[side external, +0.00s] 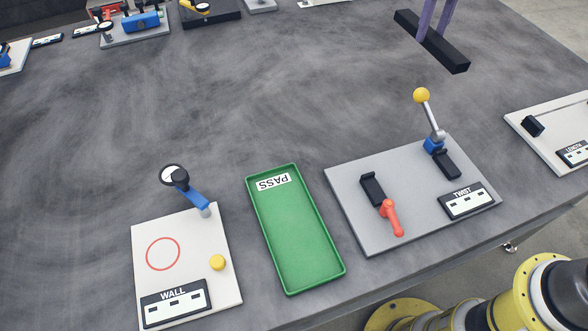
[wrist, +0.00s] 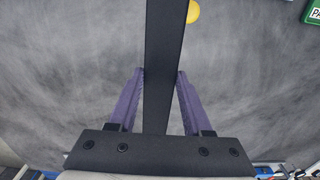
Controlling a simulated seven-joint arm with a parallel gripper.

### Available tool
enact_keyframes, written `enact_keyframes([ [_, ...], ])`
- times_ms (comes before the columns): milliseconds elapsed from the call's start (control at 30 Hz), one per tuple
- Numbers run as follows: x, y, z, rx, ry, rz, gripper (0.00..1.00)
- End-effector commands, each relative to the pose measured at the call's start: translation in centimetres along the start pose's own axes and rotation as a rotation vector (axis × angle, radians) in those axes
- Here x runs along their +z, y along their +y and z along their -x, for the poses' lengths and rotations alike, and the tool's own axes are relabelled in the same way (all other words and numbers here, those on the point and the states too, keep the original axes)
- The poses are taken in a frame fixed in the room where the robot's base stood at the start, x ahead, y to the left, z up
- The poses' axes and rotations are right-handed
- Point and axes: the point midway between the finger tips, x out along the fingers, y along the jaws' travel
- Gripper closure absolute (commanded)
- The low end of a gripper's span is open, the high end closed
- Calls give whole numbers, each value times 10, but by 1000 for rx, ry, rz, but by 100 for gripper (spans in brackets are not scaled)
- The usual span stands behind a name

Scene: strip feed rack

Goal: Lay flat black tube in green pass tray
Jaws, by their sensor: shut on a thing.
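The black tube (side external: 452,58) is a long, square-edged bar at the top right of the side view. My gripper (side external: 430,34) has its purple fingers shut on the tube near its middle. In the wrist view the tube (wrist: 165,40) runs lengthwise between the fingers and past the top edge; its far end is out of frame. It looks roughly level; its height above the table is hard to tell. The green pass tray (side external: 296,240) lies empty at the front middle, apart from the tube. Its corner (wrist: 313,14) shows at the wrist view's top right.
The grey TWIST board (side external: 350,215) stands right of the tray, with an upright lever topped by a yellow ball (side external: 421,95). The WALL board (side external: 195,250) with a dial gauge (side external: 174,175) stands left. Other fixtures line the far edge. The table's middle is clear.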

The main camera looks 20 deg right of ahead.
Motion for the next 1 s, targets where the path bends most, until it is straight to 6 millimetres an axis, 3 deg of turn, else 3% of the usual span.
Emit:
enact_keyframes([
  [67,-1,0,17,0,8,0,100],
  [267,11,-33,19,0,4,208,100],
  [467,30,-78,23,0,4,517,100],
  [667,67,-138,26,1,5,977,100],
  [1000,152,-221,27,2,4,1815,100],
])
